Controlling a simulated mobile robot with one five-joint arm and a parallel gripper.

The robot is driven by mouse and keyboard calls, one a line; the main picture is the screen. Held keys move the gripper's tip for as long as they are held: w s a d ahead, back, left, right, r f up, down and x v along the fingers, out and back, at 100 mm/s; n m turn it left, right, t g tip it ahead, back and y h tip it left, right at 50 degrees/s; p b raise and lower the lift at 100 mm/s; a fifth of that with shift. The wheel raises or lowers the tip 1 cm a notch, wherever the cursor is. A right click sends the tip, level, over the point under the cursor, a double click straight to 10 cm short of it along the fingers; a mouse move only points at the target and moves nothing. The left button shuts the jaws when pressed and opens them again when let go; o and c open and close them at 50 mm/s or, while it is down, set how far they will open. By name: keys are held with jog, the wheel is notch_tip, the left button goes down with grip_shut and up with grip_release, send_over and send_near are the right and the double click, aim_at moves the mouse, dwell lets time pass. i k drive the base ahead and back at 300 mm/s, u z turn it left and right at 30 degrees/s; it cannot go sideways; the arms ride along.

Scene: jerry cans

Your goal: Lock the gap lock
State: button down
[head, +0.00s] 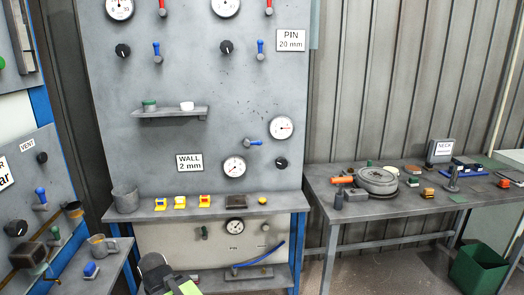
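I cannot tell which part is the gap lock; no label in the head view names it. A grey panel (205,95) carries dials, black knobs and levers. Its signs read "WALL 2 mm" (190,162) and "PIN 20 mm" (291,40). Below the shelf top, a dial (234,227) sits above the small word "PIN", with a small knob (204,232) to its left. My gripper (170,276) seems to be the dark and green part at the bottom edge, in front of the lower bench. It is cut off by the frame, and its fingertips are not clear.
A narrow ledge (285,212) holds a grey cup (125,197) and several small yellow-based blocks. A blue lever (258,256) lies low behind. At right, a table (330,222) holds a round grey device (377,180) and small parts. A green bin (478,268) stands on the floor.

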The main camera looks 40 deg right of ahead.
aim_at(247, 143)
jog(key=i, duration=0.9)
jog(key=u, duration=0.05)
